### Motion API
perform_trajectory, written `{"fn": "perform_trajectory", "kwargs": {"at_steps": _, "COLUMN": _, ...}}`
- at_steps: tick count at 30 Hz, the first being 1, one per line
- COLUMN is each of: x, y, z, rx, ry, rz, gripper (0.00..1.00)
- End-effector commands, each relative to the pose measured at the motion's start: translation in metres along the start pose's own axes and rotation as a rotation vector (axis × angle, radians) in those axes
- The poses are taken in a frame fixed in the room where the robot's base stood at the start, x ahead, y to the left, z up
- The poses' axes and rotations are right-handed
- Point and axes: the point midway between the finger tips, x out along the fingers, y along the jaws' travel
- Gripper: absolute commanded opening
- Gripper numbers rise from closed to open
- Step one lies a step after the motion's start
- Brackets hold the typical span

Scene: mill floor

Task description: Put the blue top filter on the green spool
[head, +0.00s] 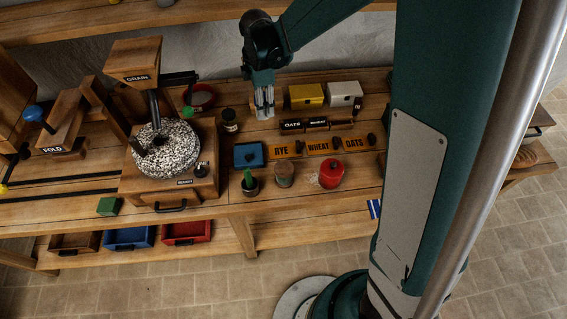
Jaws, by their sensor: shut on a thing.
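My gripper (264,104) points down over the back of the bench, left of the yellow box. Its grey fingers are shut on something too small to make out. I cannot clearly identify the blue top filter. A flat blue square tray (240,155) with a small dark thing on it lies in front of my gripper. No green spool is clearly recognisable. A small green piece (248,177) stands in a dark cup (250,188) at the bench's front, and a green block (108,206) sits at the front left.
A grain mill with a speckled millstone (180,150) stands left. A yellow box (306,95) and a white box (344,93) stand at the back. Orange RYE, WHEAT and OATS labels (320,146) lie mid-bench. A red round pot (331,175) and a jar (284,174) stand in front.

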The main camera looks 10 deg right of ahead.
Motion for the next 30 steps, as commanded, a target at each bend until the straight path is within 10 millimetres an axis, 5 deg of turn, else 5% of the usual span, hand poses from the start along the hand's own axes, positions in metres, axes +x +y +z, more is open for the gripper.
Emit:
{"fn": "perform_trajectory", "kwargs": {"at_steps": 21, "x": -0.054, "y": -0.156, "z": 0.002, "rx": 0.042, "ry": 0.000, "rz": 0.000, "gripper": 0.18}}
{"fn": "perform_trajectory", "kwargs": {"at_steps": 30, "x": -0.062, "y": -0.202, "z": 0.004, "rx": 0.053, "ry": 0.000, "rz": 0.000, "gripper": 0.18}}
